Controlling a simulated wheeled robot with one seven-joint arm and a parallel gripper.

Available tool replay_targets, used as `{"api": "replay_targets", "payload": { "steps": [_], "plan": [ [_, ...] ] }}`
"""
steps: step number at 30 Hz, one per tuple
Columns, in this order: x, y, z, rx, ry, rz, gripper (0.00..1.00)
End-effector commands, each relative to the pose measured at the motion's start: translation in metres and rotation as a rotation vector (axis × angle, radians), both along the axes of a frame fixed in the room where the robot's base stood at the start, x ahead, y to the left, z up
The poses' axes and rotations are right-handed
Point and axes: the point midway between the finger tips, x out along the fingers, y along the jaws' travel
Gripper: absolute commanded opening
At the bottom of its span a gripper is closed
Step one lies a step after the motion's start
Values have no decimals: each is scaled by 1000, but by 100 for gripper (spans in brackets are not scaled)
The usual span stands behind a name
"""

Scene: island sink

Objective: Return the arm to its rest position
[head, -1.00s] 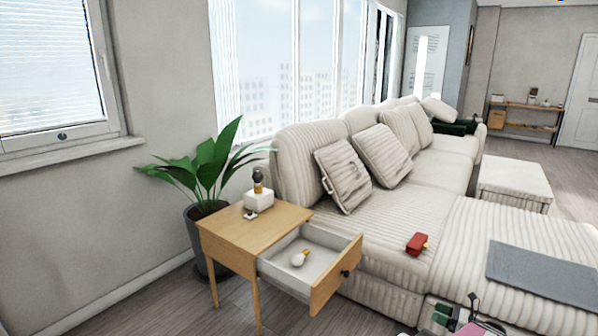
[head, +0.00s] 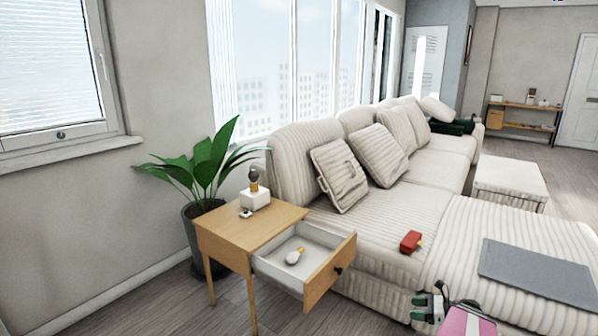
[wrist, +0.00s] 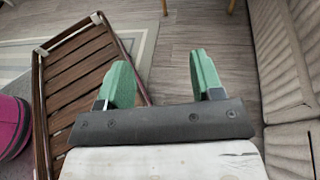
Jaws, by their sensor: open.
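My gripper (head: 421,307) shows at the bottom edge of the head view, in front of the sofa's near side. In the wrist view my gripper (wrist: 163,80) has its two green fingers wide apart with nothing between them. Below the fingers there is bare floor (wrist: 180,30). Most of my arm is out of the head view.
A wooden side table (head: 230,235) has its drawer (head: 328,275) pulled open, with a light bulb (head: 293,257) inside. The sofa (head: 385,235) bears a red object (head: 411,241). The wrist view shows a brown slatted wooden piece (wrist: 80,70) at left and sofa fabric (wrist: 285,75) at right.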

Motion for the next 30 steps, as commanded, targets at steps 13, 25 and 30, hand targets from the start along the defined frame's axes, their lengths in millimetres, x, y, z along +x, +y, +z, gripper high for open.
{"api": "replay_targets", "payload": {
  "steps": [13, 25, 30],
  "plan": [
    [3, 117, 16, -531, -213, 517, 61],
    [-4, 189, 42, -958, -520, 1089, 61],
    [-6, 214, 60, -1113, -666, 1348, 61]
  ]
}}
